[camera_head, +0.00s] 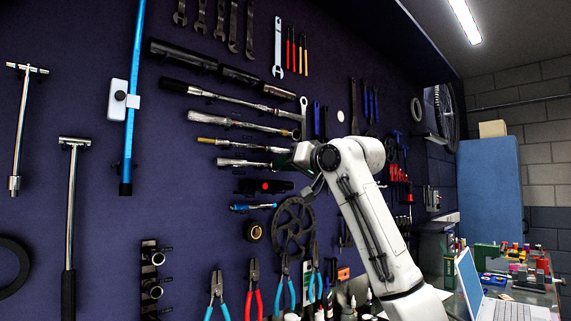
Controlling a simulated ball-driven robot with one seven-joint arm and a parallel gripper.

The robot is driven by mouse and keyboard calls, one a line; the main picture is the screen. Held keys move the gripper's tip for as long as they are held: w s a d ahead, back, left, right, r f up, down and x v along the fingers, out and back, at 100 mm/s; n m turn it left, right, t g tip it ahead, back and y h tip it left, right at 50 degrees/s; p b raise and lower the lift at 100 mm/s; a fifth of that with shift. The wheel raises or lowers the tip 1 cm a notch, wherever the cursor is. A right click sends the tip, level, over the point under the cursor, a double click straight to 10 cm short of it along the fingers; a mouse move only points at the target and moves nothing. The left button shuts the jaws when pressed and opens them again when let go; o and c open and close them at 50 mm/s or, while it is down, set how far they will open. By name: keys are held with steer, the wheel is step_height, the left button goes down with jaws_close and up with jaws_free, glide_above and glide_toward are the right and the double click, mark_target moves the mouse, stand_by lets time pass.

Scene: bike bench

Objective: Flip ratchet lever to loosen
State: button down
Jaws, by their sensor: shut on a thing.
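Several long ratchet-type wrenches hang level, one above another, on the dark wall panel. The lowest long one, a ratchet wrench (243,164), has a chrome shaft, and its right end runs to my gripper (292,160). My gripper is shut at that end, in front of the panel. The fingertips are small here, and the wrench's head and any lever on it are hidden by my gripper. Which way a lever points cannot be seen.
Below my gripper hang a toothed disc (292,226), a short blue-handled tool (253,207) and several pliers (255,290). Bottles stand below my arm. At right, a bench holds a laptop (490,290) and coloured small parts. A blue board (490,195) stands behind it.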

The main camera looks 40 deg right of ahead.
steer(key=n+p, duration=0.5)
steer(key=n, duration=0.4)
steer(key=shift+d, duration=0.15)
stand_by(0.4)
steer(key=c, duration=1.3)
jaws_free()
steer(key=s+b, duration=0.2)
steer(key=s, duration=0.8)
steer(key=shift+s+d, duration=0.2)
steer(key=shift+s, duration=0.2)
